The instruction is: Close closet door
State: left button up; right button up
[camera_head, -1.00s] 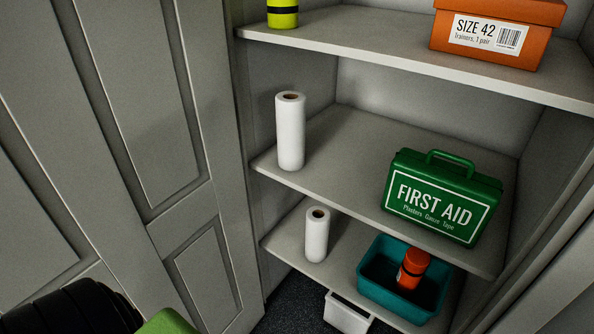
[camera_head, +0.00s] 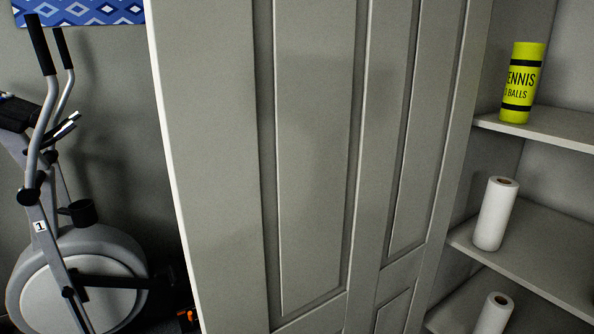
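The closet door (camera_head: 312,150) is a grey panelled door that stands open and fills the middle of the head view. Its free edge is at the left, and its other side meets the closet opening at the right. The closet interior shows at the right, with grey shelves (camera_head: 555,262). Neither of my grippers is in view. The door's lower part is cut off by the bottom of the picture.
A yellow tennis ball tube (camera_head: 522,65) stands on the upper shelf. White paper rolls stand on the shelves below, one on the middle shelf (camera_head: 495,215). An exercise bike (camera_head: 75,262) stands left of the door's edge, near the wall. A blue patterned panel (camera_head: 80,12) hangs above it.

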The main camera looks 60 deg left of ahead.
aim_at(314, 150)
jog(key=k+j+z, duration=0.1)
jog(key=k+j, duration=0.25)
jog(key=j, duration=0.2)
jog(key=k+j+z, duration=0.1)
jog(key=k+j, duration=0.25)
jog(key=j, duration=0.2)
jog(key=k+j, duration=0.4)
jog(key=i+j, duration=0.1)
jog(key=j, duration=0.35)
jog(key=i+j+z, duration=0.15)
jog(key=j, duration=0.75)
jog(key=i+z, duration=0.05)
